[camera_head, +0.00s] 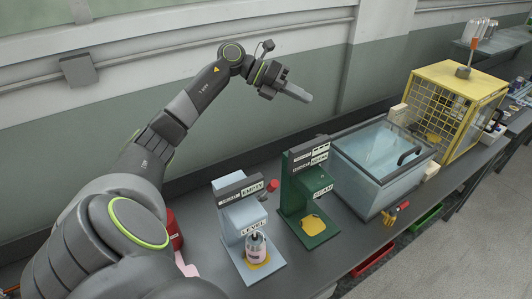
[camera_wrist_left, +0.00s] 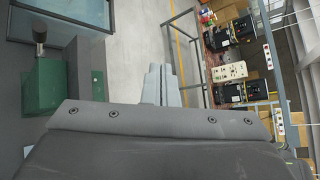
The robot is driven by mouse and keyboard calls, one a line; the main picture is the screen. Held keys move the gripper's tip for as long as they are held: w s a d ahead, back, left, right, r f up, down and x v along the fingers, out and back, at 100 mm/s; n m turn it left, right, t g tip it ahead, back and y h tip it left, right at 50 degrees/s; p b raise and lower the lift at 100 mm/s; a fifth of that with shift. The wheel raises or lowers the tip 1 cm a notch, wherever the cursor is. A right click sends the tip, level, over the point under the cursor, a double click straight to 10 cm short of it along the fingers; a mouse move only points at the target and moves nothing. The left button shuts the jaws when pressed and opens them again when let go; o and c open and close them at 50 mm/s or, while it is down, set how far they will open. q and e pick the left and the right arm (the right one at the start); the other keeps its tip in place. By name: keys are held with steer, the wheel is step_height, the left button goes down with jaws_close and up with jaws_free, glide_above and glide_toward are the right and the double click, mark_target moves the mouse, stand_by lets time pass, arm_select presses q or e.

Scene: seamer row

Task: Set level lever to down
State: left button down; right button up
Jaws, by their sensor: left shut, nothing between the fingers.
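The light blue LEVEL stand (camera_head: 234,218) is on the bench in the head view, with a sign reading EMPTY on top. A lever with a red knob (camera_head: 272,184) is at its right side, the knob raised near the top of the stand. A jar with a pale label (camera_head: 256,247) stands on the yellow pad at its base. My left gripper (camera_head: 302,94) is shut and empty, high above and behind the stands, well apart from the lever. Its fingers also show in the left wrist view (camera_wrist_left: 160,84). My right gripper is not in view.
A green stand (camera_head: 298,195) is just right of the blue one; its green body shows in the left wrist view (camera_wrist_left: 48,86). Further right are a glass-lidded tank (camera_head: 375,155) and a yellow cage (camera_head: 446,110). The wall is behind the bench.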

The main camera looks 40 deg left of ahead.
arm_select(q)
steer(key=w+a+r+n+t+h+b, duration=0.1)
steer(key=w+a+r+n+t, duration=0.25)
steer(key=r+t, duration=0.3)
steer(key=w+a+r+n+t+b, duration=0.2)
steer(key=a+r+n+t, duration=0.1)
steer(key=r+n+t, duration=0.4)
steer(key=w+a+r+n+t+y+b, duration=0.1)
steer(key=a+n+t+y, duration=0.1)
steer(key=a+n+y, duration=0.35)
steer(key=w+a+r+n+t+y, duration=0.1)
steer(key=a+r+n+t+y, duration=0.1)
steer(key=a+n+y, duration=0.3)
steer(key=a+f+n+g+y+b, duration=0.2)
steer(key=a+f+n+g+y, duration=0.35)
steer(key=n+y, duration=0.4)
steer(key=g+h+b, duration=0.8)
steer(key=g+h, duration=0.5)
steer(key=g, duration=0.4)
glide_toward(269, 189)
steer(key=w+a+r, duration=0.2)
steer(key=w+a, duration=0.2)
steer(key=shift+n, duration=0.55)
steer(key=shift+s+d+f+p, duration=0.15)
steer(key=shift+d+f+p, duration=0.65)
steer(key=shift+d+f, duration=0.8)
steer(key=shift+s+d+f+p, duration=0.15)
steer(key=shift+d+f+p, duration=0.6)
steer(key=shift+d+f, duration=0.8)
